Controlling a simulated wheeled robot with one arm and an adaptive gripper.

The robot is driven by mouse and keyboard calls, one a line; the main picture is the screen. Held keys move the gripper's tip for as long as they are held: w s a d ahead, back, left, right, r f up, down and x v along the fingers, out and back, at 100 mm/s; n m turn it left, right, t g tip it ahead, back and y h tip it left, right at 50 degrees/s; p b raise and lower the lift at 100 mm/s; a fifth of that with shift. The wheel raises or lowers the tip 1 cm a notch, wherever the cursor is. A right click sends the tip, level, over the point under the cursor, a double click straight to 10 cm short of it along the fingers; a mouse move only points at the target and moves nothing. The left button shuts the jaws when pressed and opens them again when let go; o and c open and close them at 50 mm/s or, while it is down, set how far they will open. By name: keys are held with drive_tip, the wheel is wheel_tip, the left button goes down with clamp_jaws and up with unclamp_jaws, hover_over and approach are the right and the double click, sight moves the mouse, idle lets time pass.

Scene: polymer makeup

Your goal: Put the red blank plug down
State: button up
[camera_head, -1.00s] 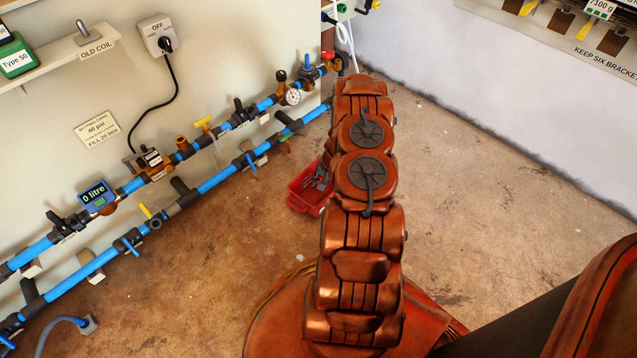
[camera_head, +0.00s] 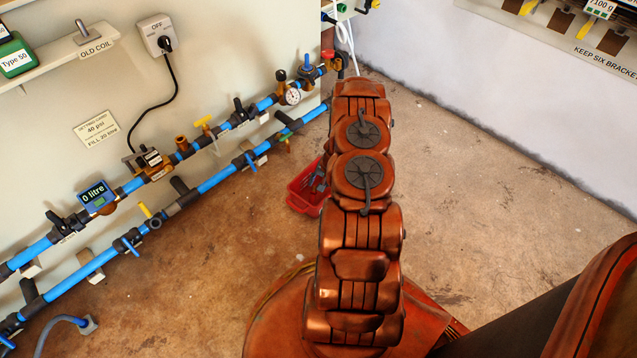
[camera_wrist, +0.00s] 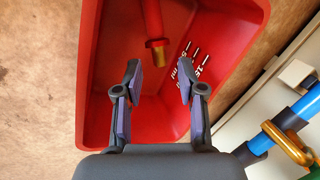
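The red blank plug (camera_wrist: 153,22) shows in the wrist view as a red rod with a brass end, inside the red bin (camera_wrist: 100,65). Its upper part runs out of the top of the picture. My gripper (camera_wrist: 160,78) is open, with its two purple-padded fingers apart over the bin. The plug's brass end is beyond the fingertips, in line with the gap, and I see no finger touching it. In the head view the red bin (camera_head: 300,201) stands on the floor, partly hidden by my arm; the plug cannot be made out there.
Blue pipes (camera_head: 215,180) with valves run along the wall left of the bin; a blue pipe and brass fitting (camera_wrist: 288,143) are close right in the wrist view. The brown floor (camera_head: 470,200) to the right is clear.

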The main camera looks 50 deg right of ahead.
idle(0.3)
drive_tip(key=p+v, duration=0.4)
drive_tip(key=v, duration=0.9)
drive_tip(key=shift+w, duration=0.2)
drive_tip(key=shift+a+r, duration=0.1)
drive_tip(key=shift+r, duration=0.1)
